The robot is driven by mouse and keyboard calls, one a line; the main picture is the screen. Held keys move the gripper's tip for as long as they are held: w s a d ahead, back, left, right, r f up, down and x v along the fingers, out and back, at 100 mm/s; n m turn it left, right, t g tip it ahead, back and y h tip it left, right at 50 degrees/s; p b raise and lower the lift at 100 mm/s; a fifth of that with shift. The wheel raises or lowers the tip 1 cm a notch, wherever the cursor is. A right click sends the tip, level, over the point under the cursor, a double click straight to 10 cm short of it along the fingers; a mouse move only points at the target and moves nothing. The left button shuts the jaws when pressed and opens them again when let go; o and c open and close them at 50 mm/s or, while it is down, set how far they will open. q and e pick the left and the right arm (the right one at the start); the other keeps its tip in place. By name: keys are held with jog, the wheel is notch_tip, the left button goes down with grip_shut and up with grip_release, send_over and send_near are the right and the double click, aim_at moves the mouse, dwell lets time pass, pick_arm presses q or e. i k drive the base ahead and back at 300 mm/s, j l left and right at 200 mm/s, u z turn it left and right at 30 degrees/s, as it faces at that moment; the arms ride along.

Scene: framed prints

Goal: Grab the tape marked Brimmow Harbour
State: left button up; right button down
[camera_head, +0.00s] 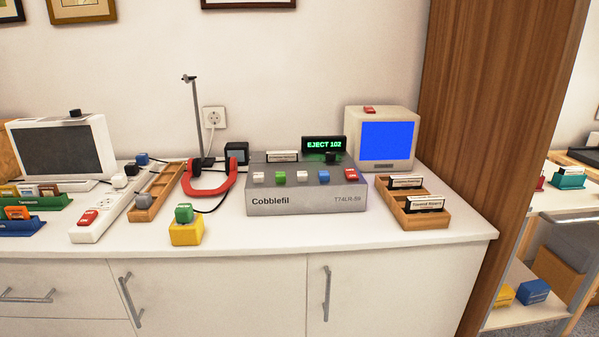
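Two black tapes with white labels stand in a wooden rack (389,199) at the right of the counter: a front tape (424,204) and a back tape (405,182). Another white-labelled tape (282,156) shows at the top back left of the grey Cobblefil deck (300,201); I cannot tell whether it is partly inside. The label writing is too small to read, so I cannot tell which is Brimmow Harbour. Neither of my grippers is in view.
A blue-screened monitor (386,140) stands behind the rack. Left of the deck are a red headset-like object (210,188), a yellow block with a green button (186,232), a wooden tray (157,192) and a white power strip (104,213). The counter's front strip (330,234) is clear.

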aim_at(277, 156)
jog(key=i+j+z, duration=0.1)
jog(key=j, duration=0.2)
jog(key=i+j+z, duration=0.1)
jog(key=j, duration=0.25)
jog(key=i+j+z, duration=0.1)
jog(key=i+j, duration=0.15)
jog(key=i+j+z, duration=0.15)
jog(key=j, duration=0.25)
jog(key=k, duration=0.05)
